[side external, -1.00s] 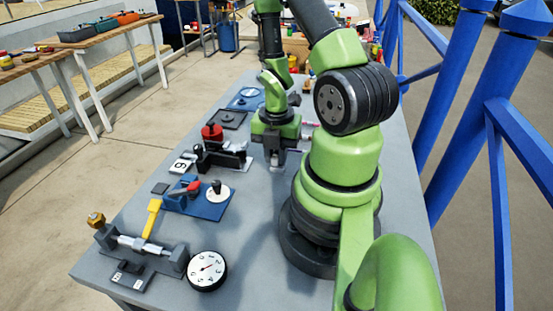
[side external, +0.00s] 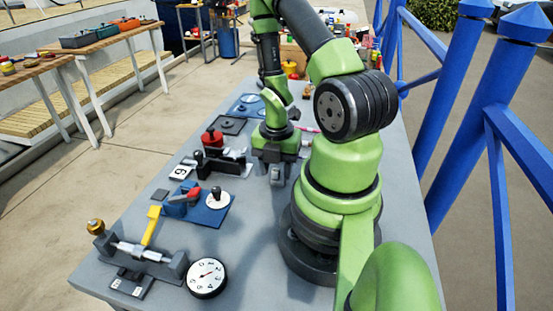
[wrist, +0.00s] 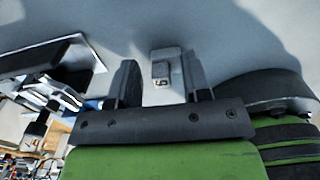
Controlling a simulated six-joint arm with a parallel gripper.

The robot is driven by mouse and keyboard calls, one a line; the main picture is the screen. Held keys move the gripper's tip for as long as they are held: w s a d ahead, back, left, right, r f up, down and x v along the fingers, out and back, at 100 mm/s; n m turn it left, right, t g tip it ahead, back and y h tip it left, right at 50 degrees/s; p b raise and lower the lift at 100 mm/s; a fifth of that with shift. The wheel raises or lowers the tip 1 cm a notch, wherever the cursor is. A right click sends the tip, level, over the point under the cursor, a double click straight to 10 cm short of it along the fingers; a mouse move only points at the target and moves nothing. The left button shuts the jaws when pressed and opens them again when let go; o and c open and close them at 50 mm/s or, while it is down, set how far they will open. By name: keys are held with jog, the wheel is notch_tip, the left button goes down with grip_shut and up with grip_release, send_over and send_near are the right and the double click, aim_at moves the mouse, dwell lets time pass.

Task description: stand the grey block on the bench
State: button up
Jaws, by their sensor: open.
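The grey block (wrist: 166,66) is a small block with a darker raised part and a small pale mark at its near end. In the wrist view it shows between the two dark fingers of my gripper (wrist: 162,80), with a gap on both sides. My gripper is open and does not hold it. In the side external view my gripper (side external: 275,165) points down over the grey bench (side external: 262,232), beside my base. A small grey shape there is partly hidden by the fingers, so I cannot tell the block's pose from that side.
Left of my gripper is a black fixture with a red knob (side external: 212,138) and a number card (side external: 182,172). Nearer are a blue plate with a lever (side external: 207,210), a micrometer-like fixture (side external: 140,250) and a round dial (side external: 206,278). Bare bench lies in front of my gripper.

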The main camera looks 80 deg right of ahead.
jog(key=w+a+r+m+t, duration=0.25)
jog(key=r+m, duration=0.25)
jog(key=r, duration=1.3)
jog(key=s+a+r+m+t+y, duration=0.1)
jog(key=a+r+m+t, duration=0.3)
jog(key=a+r+m, duration=0.7)
jog(key=a+m+y, duration=0.1)
jog(key=a+m, duration=0.2)
jog(key=m, duration=0.3)
jog(key=shift+s+r+t, duration=0.15)
jog(key=shift+r+t, duration=0.15)
jog(key=shift+t, duration=0.05)
